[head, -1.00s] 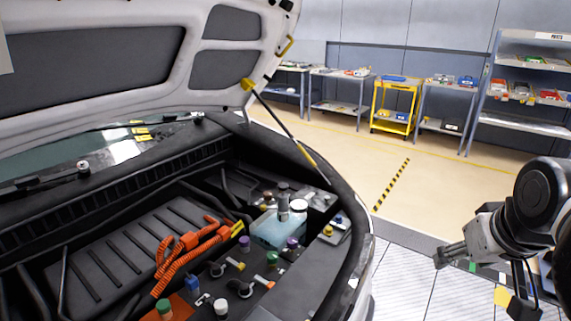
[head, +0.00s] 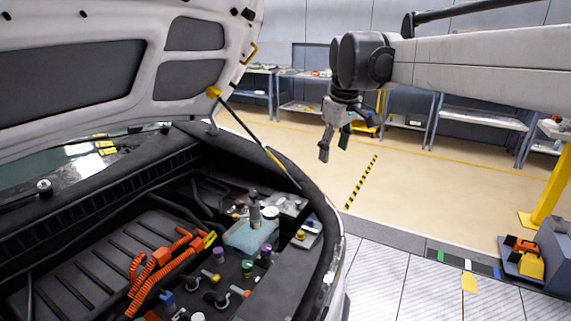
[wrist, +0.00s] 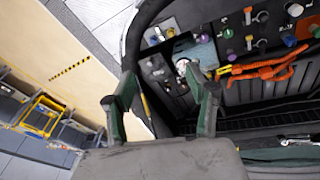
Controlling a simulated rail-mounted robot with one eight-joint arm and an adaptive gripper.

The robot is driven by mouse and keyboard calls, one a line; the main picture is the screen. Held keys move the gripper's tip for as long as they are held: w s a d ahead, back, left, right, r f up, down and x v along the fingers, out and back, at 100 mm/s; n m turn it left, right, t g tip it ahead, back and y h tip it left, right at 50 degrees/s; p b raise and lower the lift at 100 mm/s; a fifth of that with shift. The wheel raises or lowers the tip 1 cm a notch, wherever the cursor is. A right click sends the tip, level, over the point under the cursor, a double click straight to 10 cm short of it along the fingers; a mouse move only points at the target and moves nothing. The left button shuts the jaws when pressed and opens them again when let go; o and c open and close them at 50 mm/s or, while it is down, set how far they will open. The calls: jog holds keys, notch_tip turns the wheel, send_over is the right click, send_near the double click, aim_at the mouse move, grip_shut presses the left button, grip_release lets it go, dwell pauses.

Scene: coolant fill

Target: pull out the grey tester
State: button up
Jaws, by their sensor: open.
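The grey tester (head: 255,213) is an upright grey cylinder with a darker top. It stands in the pale blue coolant tank (head: 241,238) in the engine bay. The tank also shows in the wrist view (wrist: 205,52), where I cannot clearly make out the tester. My gripper (head: 332,148) hangs in the air, right of and above the tester, well apart from it. Its two dark green and grey fingers are spread in the wrist view (wrist: 160,74), with nothing between them.
The raised hood (head: 150,60) hangs over the bay, held by a strut (head: 245,127) between my gripper and the bay. A white cap (head: 270,213) sits close beside the tester. Orange cables (head: 160,262) lie to the left.

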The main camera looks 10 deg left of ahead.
jog(key=w+a+f+n+g+p, duration=0.2)
jog(key=w+a+f+n, duration=0.25)
jog(key=w+a, duration=0.65)
jog(key=n+g+h+p, duration=0.1)
jog(key=n, duration=0.3)
send_over(255, 204)
jog(key=f, duration=0.9)
jog(key=shift+w+d+f, duration=0.15)
jog(key=shift+d+f, duration=0.05)
jog(key=shift+f, duration=0.1)
jog(key=shift+a+f, duration=0.25)
jog(key=shift+f, duration=0.2)
notch_tip(255, 204, down, 14)
jog(key=shift+r+p, duration=0.25)
jog(key=shift+p, duration=0.6)
grip_shut()
jog(key=c, duration=0.6)
grip_release()
jog(key=c, duration=0.4)
jog(key=shift+o, duration=0.2)
